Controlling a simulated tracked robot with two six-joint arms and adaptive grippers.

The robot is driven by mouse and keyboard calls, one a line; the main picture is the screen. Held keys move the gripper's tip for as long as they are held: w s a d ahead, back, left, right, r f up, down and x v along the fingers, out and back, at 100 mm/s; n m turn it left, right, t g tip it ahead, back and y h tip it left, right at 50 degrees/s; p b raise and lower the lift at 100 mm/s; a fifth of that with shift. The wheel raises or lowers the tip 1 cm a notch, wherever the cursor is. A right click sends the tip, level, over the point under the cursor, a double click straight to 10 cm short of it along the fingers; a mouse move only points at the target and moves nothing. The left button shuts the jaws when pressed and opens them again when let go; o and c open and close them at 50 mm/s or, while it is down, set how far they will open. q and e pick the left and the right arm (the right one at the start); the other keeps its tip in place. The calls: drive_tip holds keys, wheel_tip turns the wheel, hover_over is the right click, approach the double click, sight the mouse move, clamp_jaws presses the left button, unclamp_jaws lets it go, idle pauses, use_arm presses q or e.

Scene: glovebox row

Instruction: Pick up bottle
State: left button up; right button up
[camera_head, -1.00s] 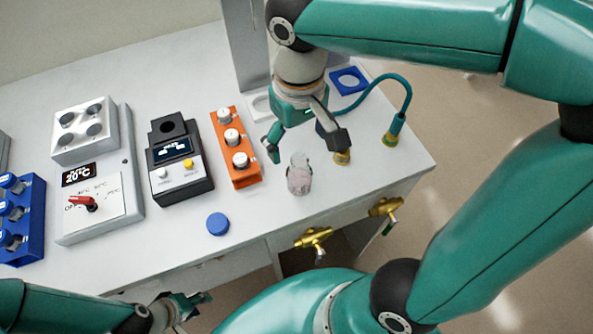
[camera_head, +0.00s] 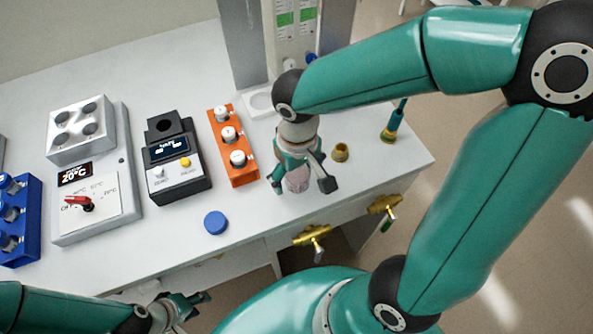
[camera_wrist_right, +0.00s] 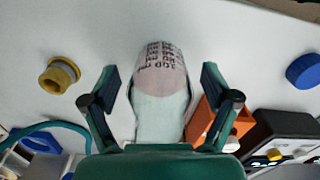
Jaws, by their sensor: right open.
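The clear bottle (camera_head: 297,180) with pinkish contents stands on the white bench. In the head view my right gripper (camera_head: 302,186) is over it and hides its upper part. In the right wrist view the bottle (camera_wrist_right: 162,85), with dark printed text, lies between the two spread fingers of my right gripper (camera_wrist_right: 160,82), with a gap on each side. My right gripper is open and not closed on the bottle. My left gripper (camera_head: 190,304) is low at the front left, off the bench; its fingers are too small to judge.
An orange rack (camera_head: 233,146) with white-capped vials stands left of the bottle. A blue cap (camera_head: 215,222) lies at the front. A black instrument (camera_head: 177,165) and brass valves (camera_head: 311,236) are nearby. A brass fitting (camera_head: 341,152) stands right of the bottle.

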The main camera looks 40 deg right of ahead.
drive_tip(key=c, duration=1.4)
drive_tip(key=shift+r, duration=0.3)
